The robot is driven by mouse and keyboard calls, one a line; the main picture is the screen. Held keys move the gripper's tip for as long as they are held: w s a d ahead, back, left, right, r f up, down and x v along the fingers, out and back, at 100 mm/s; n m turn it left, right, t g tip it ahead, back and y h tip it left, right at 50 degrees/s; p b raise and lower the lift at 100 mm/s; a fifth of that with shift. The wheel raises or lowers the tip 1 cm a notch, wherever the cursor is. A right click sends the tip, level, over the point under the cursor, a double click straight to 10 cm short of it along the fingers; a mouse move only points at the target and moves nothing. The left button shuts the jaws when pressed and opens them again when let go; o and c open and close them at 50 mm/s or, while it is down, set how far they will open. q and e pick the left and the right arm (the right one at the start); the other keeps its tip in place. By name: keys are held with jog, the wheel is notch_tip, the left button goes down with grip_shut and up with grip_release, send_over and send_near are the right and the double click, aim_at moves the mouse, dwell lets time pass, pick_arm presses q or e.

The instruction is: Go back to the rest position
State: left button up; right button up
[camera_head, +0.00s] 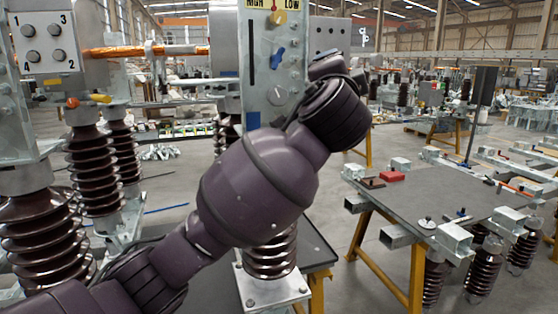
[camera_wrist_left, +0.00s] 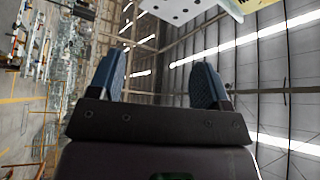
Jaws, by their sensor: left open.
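My left arm crosses the head view from the lower left up to the middle, in front of a grey panel (camera_head: 262,100) with HIGH and LOW marks, a yellow knob, a blue lever and a round dial. My left gripper is hidden in the head view. In the left wrist view my left gripper (camera_wrist_left: 157,85) is open, with its two blue fingers wide apart and nothing between them. Beyond the fingers are the hall roof and floor, turned sideways. A grey plate with holes (camera_wrist_left: 180,8) shows at the top, apart from the fingers. My right gripper is not in view.
Brown ribbed insulators (camera_head: 95,170) and a numbered box (camera_head: 43,45) stand at the left. An orange-banded bar (camera_head: 150,50) runs between the boxes. A dark-topped table (camera_head: 440,195) with yellow legs and metal brackets stands at the right.

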pick_arm(q)
jog(key=s+a+f+n+g, duration=0.1)
jog(key=a+f+n, duration=0.2)
jog(key=a+f, duration=0.65)
jog(key=a+f+n+h, duration=0.1)
jog(key=a+f+n, duration=0.35)
jog(key=f, duration=1.05)
jog(key=s+a+f+n+g, duration=0.1)
jog(key=a+f+n, duration=0.2)
jog(key=a+f, duration=0.7)
jog(key=s+a+f+n+g+y, duration=0.1)
jog(key=s+a+f, duration=0.3)
jog(key=s+f, duration=0.5)
jog(key=s+a+f+n+g+y, duration=0.2)
jog(key=s+a+f, duration=0.3)
jog(key=s+f, duration=0.4)
jog(key=s+a+f+n+g+y, duration=0.1)
jog(key=s+a+f+g+y, duration=0.1)
jog(key=s+f, duration=0.7)
notch_tip(320, 180, down, 4)
jog(key=shift+s+a+r+g, duration=0.2)
jog(key=shift+a+g, duration=0.6)
jog(key=shift+a, duration=0.45)
jog(key=shift+n, duration=0.25)
